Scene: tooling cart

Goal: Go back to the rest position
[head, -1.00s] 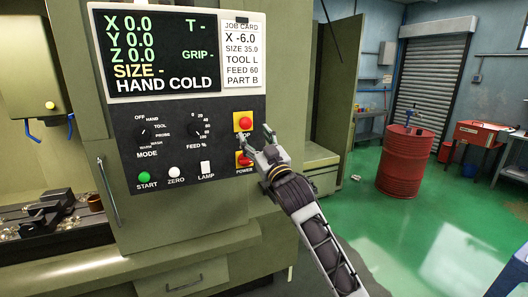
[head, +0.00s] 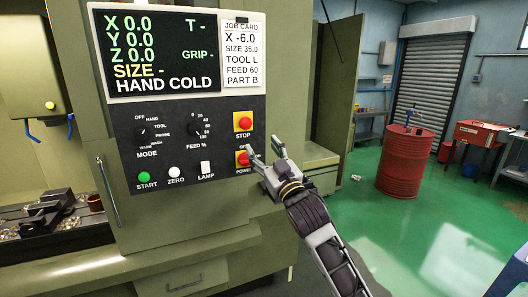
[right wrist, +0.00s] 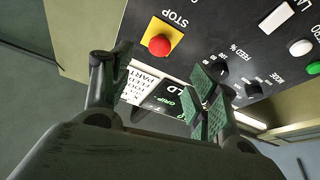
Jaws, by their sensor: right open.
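My right gripper (head: 265,156) is open and empty in front of the machine's control panel (head: 185,140), close to its lower right corner. Its fingers stand just right of the red POWER knob (head: 242,159), and I cannot tell whether they touch it. The red STOP button (head: 243,122) on its yellow plate is clear above the gripper. In the right wrist view the open fingers (right wrist: 155,85) show with the STOP button (right wrist: 160,44) beyond them. My left gripper is not in view.
The panel carries a display (head: 160,50) reading HAND COLD, a job card (head: 242,55), a green START button (head: 143,177) and dials. A red barrel (head: 400,165) and a red box (head: 482,132) stand at the right. The green floor (head: 420,235) between is open.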

